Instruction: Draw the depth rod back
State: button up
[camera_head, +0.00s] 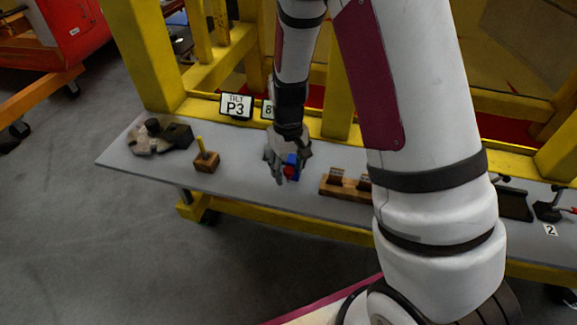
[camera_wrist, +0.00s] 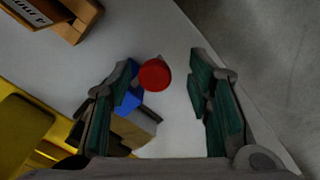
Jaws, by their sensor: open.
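A red round knob (camera_wrist: 154,74) sits at the end of a blue body (camera_wrist: 128,102) on a grey-brown block (camera_wrist: 140,128). I cannot tell for sure which part is the depth rod. My gripper (camera_wrist: 164,66) is open, with green-padded fingers on both sides of the knob. The knob is nearer the left finger, with a gap to the right one; contact on the left is unclear. In the head view, my gripper (camera_head: 287,170) is low over the bench; the red knob (camera_head: 289,172) and blue body (camera_head: 292,159) show between its fingers.
The grey bench (camera_head: 240,185) also holds a yellow peg in a wooden block (camera_head: 206,161), a dark-and-beige part (camera_head: 155,137) at the left, and a wooden slotted rack (camera_head: 345,187) to the right. Signs (camera_head: 236,106) and a yellow frame (camera_head: 150,60) stand behind. My arm hides part of the bench.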

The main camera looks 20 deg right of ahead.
notch_tip(320, 180, up, 12)
dwell(0.6)
dwell(0.4)
jog(key=s+r+t+b, duration=0.1)
jog(key=s+r, duration=0.2)
jog(key=r, duration=0.3)
jog(key=s+r+t, duration=0.2)
jog(key=s+r, duration=0.2)
jog(key=r, duration=0.2)
jog(key=s+r+m+t+b, duration=0.1)
jog(key=s+r, duration=0.3)
jog(key=s, duration=0.7)
jog(key=shift+r+m+t, duration=0.35)
jog(key=shift+m+t, duration=0.05)
jog(key=shift+t, duration=0.4)
